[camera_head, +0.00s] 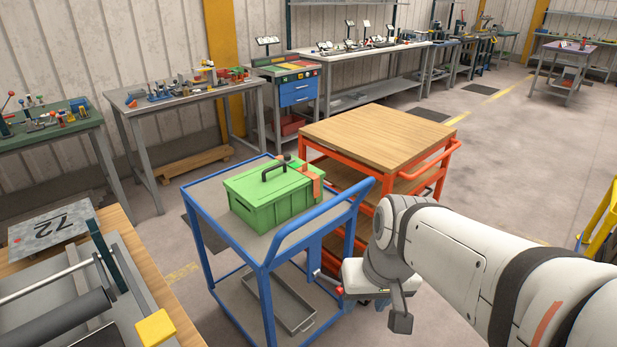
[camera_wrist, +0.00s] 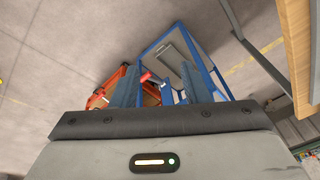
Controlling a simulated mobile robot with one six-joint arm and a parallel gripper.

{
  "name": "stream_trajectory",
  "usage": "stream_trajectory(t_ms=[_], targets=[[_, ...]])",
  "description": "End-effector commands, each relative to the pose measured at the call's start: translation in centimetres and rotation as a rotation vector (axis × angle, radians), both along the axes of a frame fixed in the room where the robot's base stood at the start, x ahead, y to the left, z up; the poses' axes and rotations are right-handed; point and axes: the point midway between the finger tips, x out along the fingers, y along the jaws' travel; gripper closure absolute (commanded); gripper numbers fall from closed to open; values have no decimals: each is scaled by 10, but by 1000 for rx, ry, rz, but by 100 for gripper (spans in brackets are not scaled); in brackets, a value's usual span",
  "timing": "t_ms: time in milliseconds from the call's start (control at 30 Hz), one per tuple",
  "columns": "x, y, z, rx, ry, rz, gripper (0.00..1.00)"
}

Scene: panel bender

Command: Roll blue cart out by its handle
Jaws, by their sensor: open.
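The blue cart (camera_head: 267,262) stands upright with a green toolbox (camera_head: 272,200) on its top shelf. Its blue tubular handle (camera_head: 322,218) rises along the right side, apart from my gripper. Below the handle, a short lever with a red tip (camera_head: 340,291) sticks out to the right. My gripper (camera_wrist: 160,88) is open and beside the cart's right side, lower than the handle. In the wrist view the red tip (camera_wrist: 146,76) shows between the fingers; I cannot tell whether they touch it. The blue cart frame (camera_wrist: 207,55) shows beyond. The fingertips are partly hidden in the head view.
An orange cart (camera_head: 385,135) with a wooden top stands close behind the blue cart. A grey tray (camera_head: 282,300) lies on the lower shelf. A workbench (camera_head: 150,290) is at the front left. Open floor (camera_head: 510,150) lies to the right.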

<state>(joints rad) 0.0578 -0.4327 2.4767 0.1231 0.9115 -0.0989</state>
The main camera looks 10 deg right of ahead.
Motion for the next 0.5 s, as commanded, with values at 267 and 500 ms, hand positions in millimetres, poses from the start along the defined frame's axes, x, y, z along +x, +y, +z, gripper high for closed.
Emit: stream_trajectory(t_ms=[267, 500], targets=[[75, 44, -35, 478, 48, -157, 59], [185, 35, -43, 908, -104, -360, 59]])
